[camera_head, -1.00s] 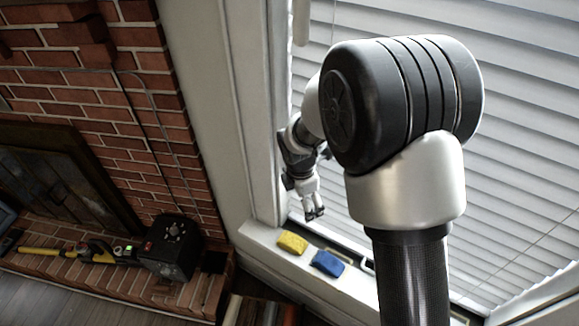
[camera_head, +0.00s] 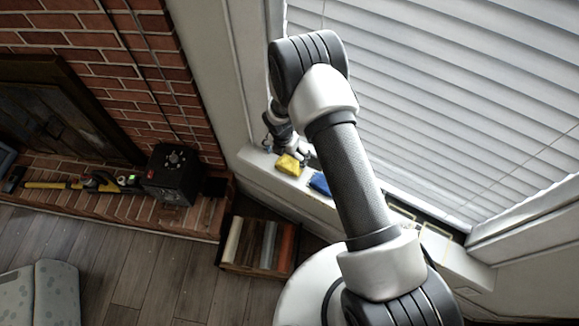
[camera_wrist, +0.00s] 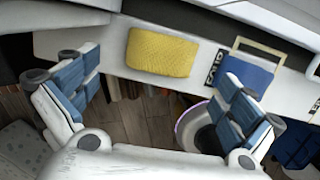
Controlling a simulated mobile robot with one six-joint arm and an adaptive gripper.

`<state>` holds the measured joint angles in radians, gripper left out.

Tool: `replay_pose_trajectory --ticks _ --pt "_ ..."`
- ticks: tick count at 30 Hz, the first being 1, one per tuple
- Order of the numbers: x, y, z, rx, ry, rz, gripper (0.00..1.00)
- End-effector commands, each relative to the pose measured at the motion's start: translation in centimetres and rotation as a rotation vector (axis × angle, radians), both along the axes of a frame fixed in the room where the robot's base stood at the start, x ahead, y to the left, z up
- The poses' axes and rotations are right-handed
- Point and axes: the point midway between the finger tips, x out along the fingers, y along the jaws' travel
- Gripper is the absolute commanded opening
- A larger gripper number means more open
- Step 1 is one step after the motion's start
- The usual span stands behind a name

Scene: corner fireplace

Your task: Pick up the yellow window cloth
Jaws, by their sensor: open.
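The yellow window cloth (camera_head: 288,164) lies flat on the white window sill (camera_head: 262,170), at its left end. It also shows in the wrist view (camera_wrist: 162,52), beyond and between my open fingers. My gripper (camera_wrist: 160,95) is open and empty, its blue-padded fingers spread wide. In the head view my gripper (camera_head: 298,150) is just behind the cloth, close to the sill and partly hidden by my arm. A gap between fingers and cloth shows in the wrist view.
Window blinds (camera_head: 430,90) rise behind the sill. A wooden box of rolls (camera_head: 258,247) stands on the floor below. A black box (camera_head: 173,174) sits on the brick hearth.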

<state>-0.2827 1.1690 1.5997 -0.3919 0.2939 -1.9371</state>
Motion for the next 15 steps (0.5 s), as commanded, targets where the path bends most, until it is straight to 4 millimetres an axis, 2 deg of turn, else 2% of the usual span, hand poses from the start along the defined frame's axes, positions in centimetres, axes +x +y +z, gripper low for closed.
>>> replay_pose_trajectory --ticks 3,10,15 --pt "0.2 -0.1 -1.5 0.0 0.0 0.0 1.0" --pt "0.2 -0.3 -2.6 0.0 0.0 0.0 1.0" --pt "0.2 -0.6 -5.2 0.0 0.001 -0.001 1.0"
